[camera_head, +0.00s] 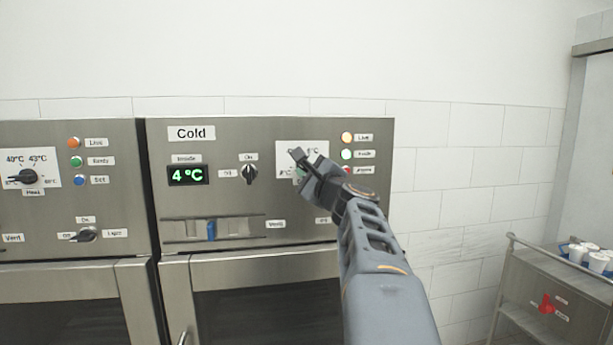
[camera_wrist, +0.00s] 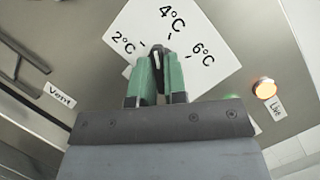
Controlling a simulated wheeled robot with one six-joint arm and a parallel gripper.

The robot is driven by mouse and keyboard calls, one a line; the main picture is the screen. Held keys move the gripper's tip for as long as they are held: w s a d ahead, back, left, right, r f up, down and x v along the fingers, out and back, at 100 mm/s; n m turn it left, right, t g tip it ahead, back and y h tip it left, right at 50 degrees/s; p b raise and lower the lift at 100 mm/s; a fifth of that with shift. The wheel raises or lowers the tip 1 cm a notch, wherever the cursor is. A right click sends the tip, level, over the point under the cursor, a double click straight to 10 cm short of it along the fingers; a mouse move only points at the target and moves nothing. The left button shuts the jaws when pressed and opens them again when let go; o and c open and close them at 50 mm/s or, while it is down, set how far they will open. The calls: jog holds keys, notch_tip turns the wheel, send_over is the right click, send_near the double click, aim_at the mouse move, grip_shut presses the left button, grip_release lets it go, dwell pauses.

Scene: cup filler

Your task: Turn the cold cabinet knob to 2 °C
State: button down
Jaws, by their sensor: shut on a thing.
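The Cold cabinet (camera_head: 240,132) has a lit display (camera_head: 188,174) reading 4 °C. Its white temperature dial (camera_head: 290,148) is partly hidden by my gripper (camera_head: 306,168) in the head view. In the wrist view the dial (camera_wrist: 190,30) shows 2 °C, 4 °C and 6 °C marks. The dark knob (camera_wrist: 158,50) sits between the green fingers of my gripper (camera_wrist: 159,72), which is shut on it. The knob's light pointer line faces roughly towards the 4 °C mark. The rest of the knob is hidden by the fingers.
An On/Off switch (camera_head: 250,174) and a vent slider with a blue tab (camera_head: 212,230) are left of the dial. An orange lamp (camera_head: 347,137) glows to the right. A warm cabinet's panel (camera_head: 110,220) adjoins at left. A cart (camera_head: 560,275) with cups stands at right.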

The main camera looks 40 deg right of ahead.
jog(key=n+g+y, duration=0.1)
jog(key=n, duration=0.3)
jog(key=shift+b, duration=0.3)
jog(key=shift+n+g+y, duration=0.3)
jog(key=shift+n+g, duration=0.4)
jog(key=shift+n, duration=0.9)
jog(key=c, duration=1.2)
grip_release()
jog(key=shift+r, duration=0.1)
jog(key=shift+o, duration=0.2)
jog(key=s+b, duration=0.4)
jog(key=s, duration=0.9)
jog(key=shift+s+a, duration=0.4)
